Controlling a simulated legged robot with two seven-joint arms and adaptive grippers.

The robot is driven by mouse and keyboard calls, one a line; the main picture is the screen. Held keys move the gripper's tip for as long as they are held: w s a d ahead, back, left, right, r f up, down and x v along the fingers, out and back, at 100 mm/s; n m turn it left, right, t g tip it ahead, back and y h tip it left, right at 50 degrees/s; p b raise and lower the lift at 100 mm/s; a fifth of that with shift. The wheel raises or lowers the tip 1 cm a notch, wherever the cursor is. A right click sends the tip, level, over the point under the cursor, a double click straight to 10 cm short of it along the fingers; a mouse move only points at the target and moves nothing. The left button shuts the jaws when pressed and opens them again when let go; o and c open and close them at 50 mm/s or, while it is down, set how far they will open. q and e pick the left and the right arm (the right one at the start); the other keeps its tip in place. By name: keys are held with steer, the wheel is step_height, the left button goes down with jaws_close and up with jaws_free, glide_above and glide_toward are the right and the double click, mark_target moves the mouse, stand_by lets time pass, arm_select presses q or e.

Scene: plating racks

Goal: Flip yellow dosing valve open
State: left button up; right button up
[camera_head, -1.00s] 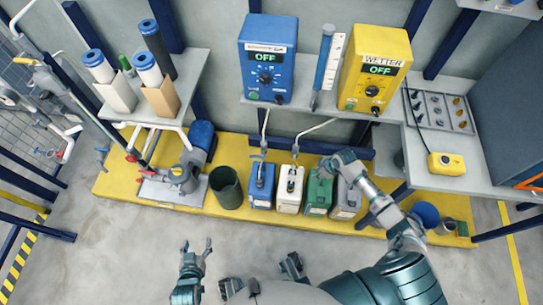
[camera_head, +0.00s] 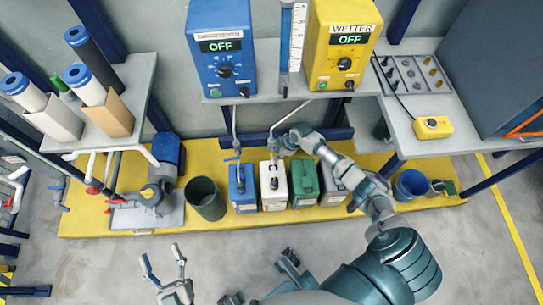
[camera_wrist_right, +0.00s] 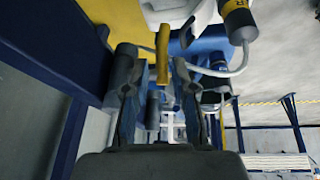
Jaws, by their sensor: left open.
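The yellow valve lever (camera_wrist_right: 163,52) shows upright in the right wrist view, by the fingertips of my right gripper (camera_wrist_right: 154,78). The fingers are apart, with the lever between them in the picture; I cannot tell whether they touch it. In the head view my right gripper (camera_head: 279,144) is above the white canister (camera_head: 273,190), by the lower end of a white pipe (camera_head: 291,113), and hides the valve there. A blue valve (camera_head: 232,158) sits to its left over the blue canister (camera_head: 243,196). My left gripper (camera_head: 163,264) is open and empty over the floor.
A green canister (camera_head: 304,190) and a grey one stand right of the white one on the yellow platform (camera_head: 110,170). A dark green bucket (camera_head: 206,201) stands to the left. The blue (camera_head: 223,73) and yellow WETTER (camera_head: 343,65) control boxes above both read OFF.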

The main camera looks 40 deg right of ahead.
steer(key=x, duration=0.2)
steer(key=b+x, duration=0.1)
steer(key=shift+a+f, duration=0.3)
steer(key=shift+w+f, duration=0.2)
steer(key=shift+f, duration=0.05)
arm_select(q)
steer(key=s+r+t, duration=0.3)
steer(key=shift+a+r+n+t, duration=0.3)
steer(key=shift+n+t, duration=0.1)
arm_select(e)
steer(key=shift+d+f, duration=0.1)
jaws_close()
arm_select(q)
steer(key=shift+w+a+f, duration=0.1)
steer(key=shift+a+f, duration=0.05)
